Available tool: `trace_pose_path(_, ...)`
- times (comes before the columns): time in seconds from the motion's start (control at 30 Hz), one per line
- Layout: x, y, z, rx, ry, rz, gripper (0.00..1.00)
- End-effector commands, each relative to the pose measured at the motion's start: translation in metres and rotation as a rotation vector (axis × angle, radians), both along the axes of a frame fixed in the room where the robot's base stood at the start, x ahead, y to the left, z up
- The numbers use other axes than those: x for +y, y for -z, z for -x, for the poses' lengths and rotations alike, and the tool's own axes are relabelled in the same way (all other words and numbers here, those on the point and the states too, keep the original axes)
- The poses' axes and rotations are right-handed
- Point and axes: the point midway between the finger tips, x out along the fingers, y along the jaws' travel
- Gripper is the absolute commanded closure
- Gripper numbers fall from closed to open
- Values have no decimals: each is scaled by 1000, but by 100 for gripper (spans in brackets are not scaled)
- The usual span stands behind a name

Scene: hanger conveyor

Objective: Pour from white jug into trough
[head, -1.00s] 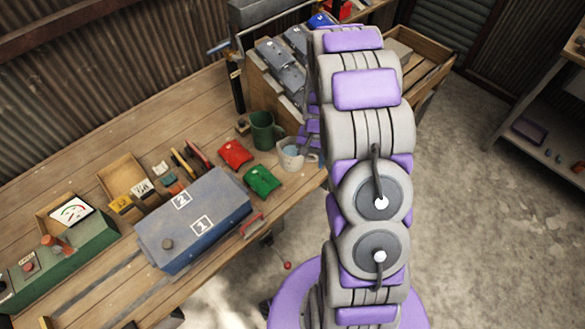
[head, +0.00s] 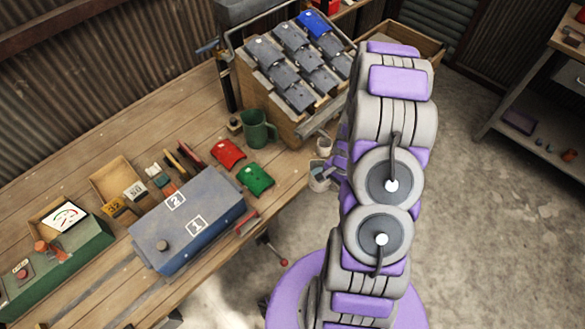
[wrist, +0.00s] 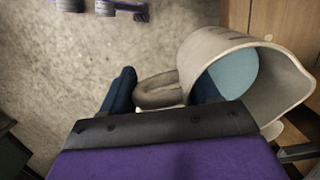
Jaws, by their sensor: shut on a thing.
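The white jug (head: 319,179) is off the front edge of the bench in the head view, beside my arm. In the wrist view the jug (wrist: 215,55) shows its open mouth and spout to the right, with blue-green liquid (wrist: 232,72) inside. My gripper (wrist: 160,92) is shut on the jug's handle, with a dark finger on either side. In the head view my gripper (head: 337,168) is partly hidden by my arm. A pale gutter-like strip (head: 319,123), possibly the trough, runs along the rack's front edge. No liquid is seen leaving the jug.
A small white cup-like piece (head: 323,146) is just above the jug. A green mug (head: 258,130), a red block (head: 228,153), a green block (head: 255,178) and a blue box (head: 188,222) stand on the bench (head: 90,140). A slanted rack (head: 262,110) holds grey plates.

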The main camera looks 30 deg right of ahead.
Motion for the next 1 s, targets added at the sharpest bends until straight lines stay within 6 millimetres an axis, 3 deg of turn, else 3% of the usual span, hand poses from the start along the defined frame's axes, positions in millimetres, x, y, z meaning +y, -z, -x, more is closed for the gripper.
trace_pose_path(0.33,34,9,-77,-6,-7,4,90)
trace_pose_path(0.5,47,12,-104,-4,-6,3,90)
trace_pose_path(0.9,62,15,-135,-2,-6,0,90)
trace_pose_path(1.0,62,36,-133,2,-2,-1,90)
